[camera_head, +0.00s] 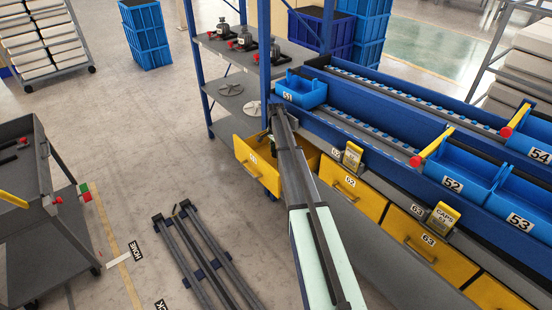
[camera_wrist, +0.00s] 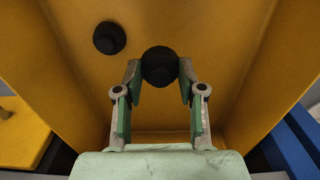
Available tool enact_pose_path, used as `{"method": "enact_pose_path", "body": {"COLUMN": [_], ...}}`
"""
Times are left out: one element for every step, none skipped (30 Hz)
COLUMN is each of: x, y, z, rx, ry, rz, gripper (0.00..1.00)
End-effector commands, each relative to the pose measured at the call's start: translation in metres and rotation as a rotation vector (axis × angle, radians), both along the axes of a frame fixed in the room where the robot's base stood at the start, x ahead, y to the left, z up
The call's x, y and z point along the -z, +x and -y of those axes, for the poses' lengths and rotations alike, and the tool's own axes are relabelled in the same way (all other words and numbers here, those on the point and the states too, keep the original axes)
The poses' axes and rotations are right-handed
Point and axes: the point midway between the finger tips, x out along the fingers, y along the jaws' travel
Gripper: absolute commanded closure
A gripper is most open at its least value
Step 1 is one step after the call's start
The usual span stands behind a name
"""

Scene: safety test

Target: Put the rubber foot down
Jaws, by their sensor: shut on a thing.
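A black round rubber foot (camera_wrist: 160,66) is held between the fingertips of my gripper (camera_wrist: 160,84) in the wrist view. My gripper is shut on it, inside or just over an open yellow drawer (camera_wrist: 235,65). A second black rubber foot (camera_wrist: 109,38) lies on the drawer's floor, up and left of the held one and apart from it. The height of the held foot above the drawer floor cannot be told. In the head view, my arm reaches over the open yellow drawer (camera_head: 247,150), and my gripper and the feet are hidden there.
Shut yellow drawers (camera_head: 358,194) run right of the open one. Above are blue bins (camera_head: 453,186) on a rail and a small blue bin (camera_head: 306,92). A grey shelf (camera_head: 238,52) with valves stands behind. A dark cart (camera_head: 30,240) is at left.

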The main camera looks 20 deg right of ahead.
Motion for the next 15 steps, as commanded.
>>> {"method": "enact_pose_path", "body": {"x": [0.006,0.008,0.010,0.012,0.013,0.014,0.016,0.018,0.022,0.025,0.030,0.035,0.040,0.043,0.048], "y": [0.000,0.000,0.000,0.000,0.000,0.000,0.000,0.000,0.000,0.000,0.000,0.000,0.000,0.000,0.000], "z": [0.000,0.000,0.000,0.000,0.000,0.000,0.000,0.000,0.000,0.000,0.000,0.000,0.000,0.000,0.000], "rx": [0.000,0.000,0.000,0.000,0.000,0.000,0.000,0.000,0.000,0.000,0.000,0.000,0.000,0.000,0.000], "ry": [0.001,0.001,0.001,0.001,0.000,0.000,0.000,0.000,0.000,0.001,0.001,0.001,0.001,0.001,0.001], "rz": [-0.001,-0.001,-0.001,-0.001,-0.001,-0.001,-0.001,-0.001,-0.001,-0.001,-0.001,-0.002,-0.002,-0.002,-0.001], "gripper": [0.87,0.87,0.87,0.87,0.87,0.87,0.87,0.87,0.87,0.87,0.87,0.87,0.87,0.87,0.87]}}
